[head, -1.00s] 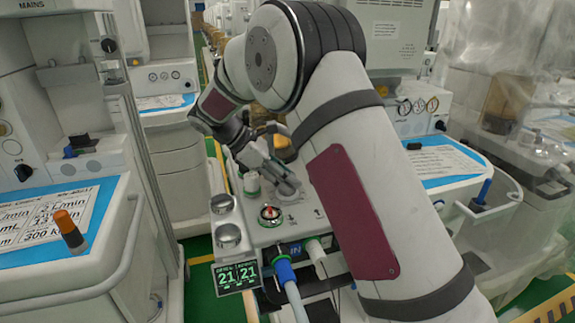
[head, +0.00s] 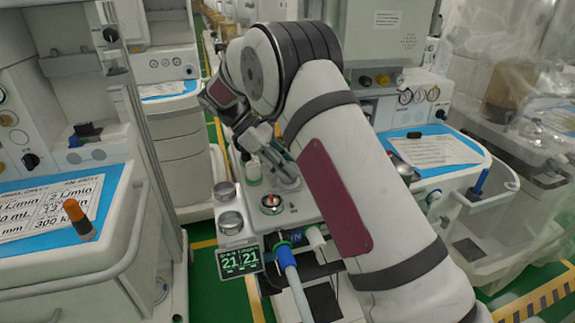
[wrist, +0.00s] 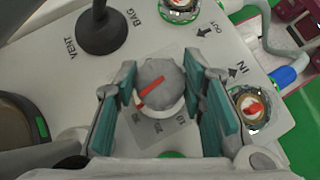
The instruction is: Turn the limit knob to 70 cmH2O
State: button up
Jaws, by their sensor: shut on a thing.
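The limit knob (wrist: 160,84) is a round grey knob with a red line across its top, seen in the wrist view. The red line slants from lower left to upper right. A printed scale (wrist: 160,128) shows below the knob, its numbers small and hard to read. My gripper (wrist: 160,92) is shut on the knob, with one teal-padded finger on each side. In the head view my gripper (head: 286,176) is low over the machine's top panel, and the knob there is largely hidden by the fingers.
A dark lever knob (wrist: 102,28) stands by the VENT and BAG labels. A port with a red centre (wrist: 249,106) is close to the right finger. Other carts stand on both sides.

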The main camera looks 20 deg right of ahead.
jog(key=o, duration=1.2)
jog(key=v, duration=1.2)
